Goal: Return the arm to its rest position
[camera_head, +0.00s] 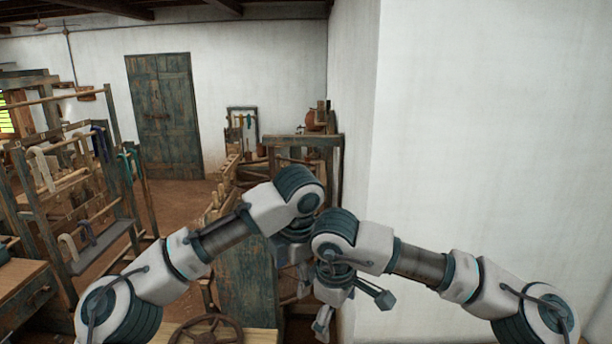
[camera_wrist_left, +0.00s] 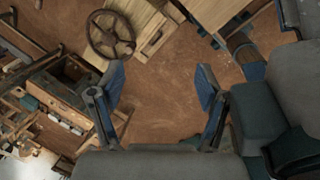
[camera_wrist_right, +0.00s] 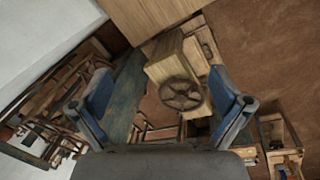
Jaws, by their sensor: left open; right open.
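Both my arms reach forward from the lower corners in the head view, and their elbows meet near the middle. My right gripper (camera_head: 352,312) hangs below the right elbow with its fingers spread. In the right wrist view its fingers (camera_wrist_right: 160,82) are wide apart with nothing between them. My left gripper is mostly hidden behind the arms in the head view. In the left wrist view its fingers (camera_wrist_left: 161,80) are apart and empty, above the brown floor (camera_wrist_left: 165,110).
A spoked wheel (camera_head: 208,331) lies on a wooden bench at the bottom. A wooden loom frame (camera_head: 85,240) stands at left. A weathered door (camera_head: 165,115) is in the back wall. A white wall (camera_head: 490,130) fills the right side. Open floor shows between the frames.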

